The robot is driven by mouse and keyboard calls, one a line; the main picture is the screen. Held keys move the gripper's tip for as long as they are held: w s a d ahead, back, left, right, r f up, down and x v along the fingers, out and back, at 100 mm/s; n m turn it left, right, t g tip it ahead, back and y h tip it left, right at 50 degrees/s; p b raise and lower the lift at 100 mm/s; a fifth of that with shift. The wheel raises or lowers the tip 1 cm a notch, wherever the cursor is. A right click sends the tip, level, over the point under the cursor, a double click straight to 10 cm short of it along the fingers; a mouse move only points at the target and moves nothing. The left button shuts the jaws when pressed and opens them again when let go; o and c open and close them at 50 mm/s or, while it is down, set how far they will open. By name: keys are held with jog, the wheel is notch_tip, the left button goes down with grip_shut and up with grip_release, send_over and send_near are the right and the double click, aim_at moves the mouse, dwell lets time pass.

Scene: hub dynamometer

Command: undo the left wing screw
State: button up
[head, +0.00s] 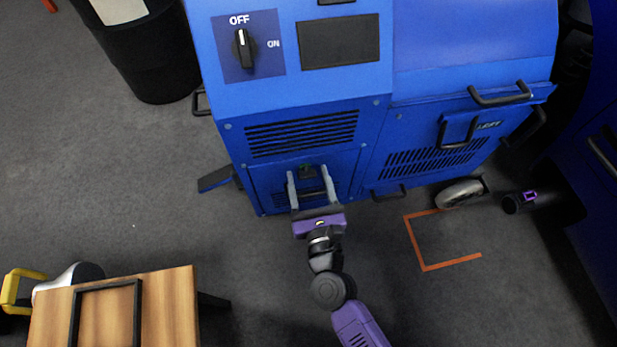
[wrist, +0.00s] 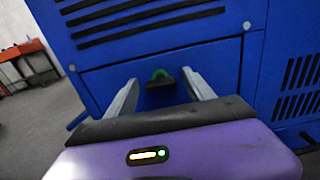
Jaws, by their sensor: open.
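My gripper (head: 308,173) is open in front of the lower front panel (head: 268,180) of a blue cabinet. In the wrist view its two pale fingers (wrist: 161,80) stand apart, with a small black part (wrist: 160,85) with a green top showing between them on the blue panel. This part also shows in the head view (head: 307,172). I cannot tell if it is the left wing screw or if the fingers touch it; no wing shape is clear.
An OFF/ON switch (head: 243,48) is on the cabinet top. Louvred vents (head: 300,133) are above my gripper. A wooden-topped table (head: 170,310) stands at lower left, a black drum (head: 150,60) at upper left. Orange floor marks (head: 425,268) lie right of my arm on open grey floor.

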grip_shut()
